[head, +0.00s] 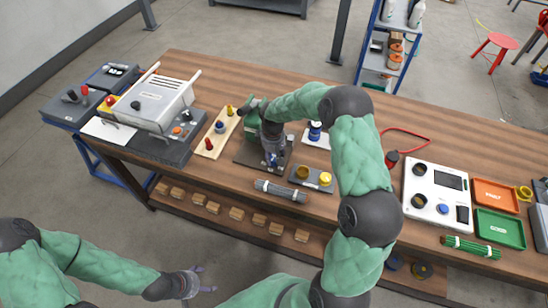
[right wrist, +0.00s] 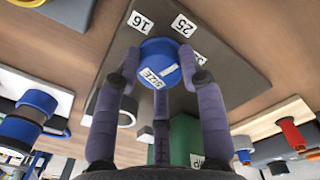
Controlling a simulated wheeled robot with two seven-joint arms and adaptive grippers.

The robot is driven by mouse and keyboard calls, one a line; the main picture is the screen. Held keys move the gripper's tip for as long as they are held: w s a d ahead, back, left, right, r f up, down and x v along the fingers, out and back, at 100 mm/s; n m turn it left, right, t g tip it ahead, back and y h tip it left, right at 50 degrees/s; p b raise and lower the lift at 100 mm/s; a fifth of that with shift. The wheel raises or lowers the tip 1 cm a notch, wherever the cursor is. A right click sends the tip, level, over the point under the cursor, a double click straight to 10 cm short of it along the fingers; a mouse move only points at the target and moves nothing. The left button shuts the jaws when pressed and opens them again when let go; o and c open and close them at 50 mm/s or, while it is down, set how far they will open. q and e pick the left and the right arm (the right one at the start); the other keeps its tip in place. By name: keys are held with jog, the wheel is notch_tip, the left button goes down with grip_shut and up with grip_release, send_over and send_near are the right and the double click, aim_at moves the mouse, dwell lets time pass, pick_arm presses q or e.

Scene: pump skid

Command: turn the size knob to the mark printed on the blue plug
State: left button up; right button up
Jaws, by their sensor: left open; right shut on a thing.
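The size knob (right wrist: 158,62) is blue, with a white SIZE label and a short white line on its face. It sits on a grey plate (right wrist: 228,50) with printed tags 16 (right wrist: 139,20) and 25 (right wrist: 184,26); other white tags are partly hidden. My right gripper (right wrist: 160,85) is shut around the knob; it also shows in the head view (head: 272,156), over the plate. A blue plug-like piece (head: 315,131) stands on a white board right of it; I cannot read a mark on it. My left gripper (head: 196,284) is open and empty, off the bench's front edge.
A green block (head: 252,115) stands behind my right gripper. A wooden board (head: 217,133) with red, blue and yellow pieces is to the left. A grey bundle (head: 281,191) and a plate with yellow pieces (head: 311,179) lie in front. A white panel (head: 436,194) stands right.

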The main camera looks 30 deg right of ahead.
aim_at(273, 157)
jog(key=m+b, duration=0.1)
jog(key=m, duration=0.4)
jog(key=shift+a+f+m, duration=0.1)
jog(key=shift+m, duration=0.2)
jog(key=shift+w+m+b, duration=0.15)
jog(key=shift+m+b, duration=0.25)
jog(key=shift+m, duration=1.2)
jog(key=shift+r, duration=0.2)
jog(key=o, duration=0.9)
jog(key=shift+o, duration=1.2)
jog(key=shift+w+f, duration=0.1)
notch_tip(273, 157, up, 12)
